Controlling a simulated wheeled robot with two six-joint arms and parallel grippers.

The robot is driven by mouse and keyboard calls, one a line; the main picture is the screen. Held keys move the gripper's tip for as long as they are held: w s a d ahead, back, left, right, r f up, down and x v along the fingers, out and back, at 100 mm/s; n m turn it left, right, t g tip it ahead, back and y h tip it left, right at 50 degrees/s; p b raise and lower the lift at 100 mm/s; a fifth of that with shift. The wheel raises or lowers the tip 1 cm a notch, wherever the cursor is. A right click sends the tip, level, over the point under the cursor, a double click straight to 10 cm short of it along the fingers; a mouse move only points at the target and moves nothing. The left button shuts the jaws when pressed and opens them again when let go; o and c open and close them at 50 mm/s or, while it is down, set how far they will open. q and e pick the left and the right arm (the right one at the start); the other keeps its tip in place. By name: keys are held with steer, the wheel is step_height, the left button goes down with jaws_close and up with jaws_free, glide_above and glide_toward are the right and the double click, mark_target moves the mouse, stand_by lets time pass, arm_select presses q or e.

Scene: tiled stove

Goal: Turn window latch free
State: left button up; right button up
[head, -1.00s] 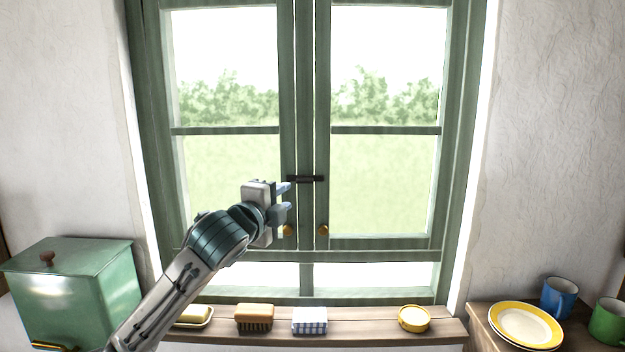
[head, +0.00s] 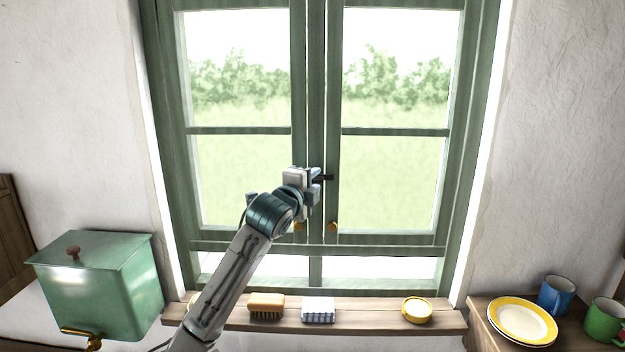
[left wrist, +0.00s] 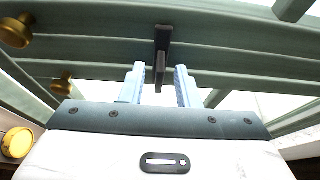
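The green window (head: 318,60) has two closed casements that meet in the middle. The dark latch (head: 326,177) sits across the meeting stiles and appears level, its left part hidden behind my gripper. My left gripper (head: 316,184) is at the latch. In the left wrist view the open fingers (left wrist: 159,72) stand on either side of the latch bar (left wrist: 163,50), with a gap visible at each side. Brass knobs (head: 333,227) sit lower on the casements. My right gripper is out of view.
The wooden sill (head: 365,316) below carries a brush (head: 266,306), a checked cloth (head: 318,309) and a yellow round tin (head: 417,309). A green metal box (head: 97,285) stands at left. A yellow-rimmed plate (head: 522,322) and mugs (head: 556,295) are at right.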

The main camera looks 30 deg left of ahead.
arm_select(q)
steer(key=shift+c, duration=0.9)
steer(key=shift+f, duration=0.1)
jaws_close()
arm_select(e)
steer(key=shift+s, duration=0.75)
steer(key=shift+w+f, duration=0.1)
arm_select(q)
steer(key=n+y+b, duration=0.3)
steer(key=n+b, duration=0.4)
steer(key=n+y+b, duration=0.3)
steer(key=n+b, duration=0.4)
steer(key=n, duration=0.1)
steer(key=f+n+t+y+b, duration=0.1)
steer(key=n+y+b, duration=0.2)
steer(key=n+b, duration=0.4)
steer(key=shift+w+d+n+b, duration=0.25)
steer(key=shift+n+b, duration=0.05)
steer(key=shift+b, duration=0.15)
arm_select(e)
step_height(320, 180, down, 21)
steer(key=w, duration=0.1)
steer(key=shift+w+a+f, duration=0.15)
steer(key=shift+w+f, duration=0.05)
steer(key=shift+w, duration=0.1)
arm_select(q)
steer(key=shift+r, duration=0.1)
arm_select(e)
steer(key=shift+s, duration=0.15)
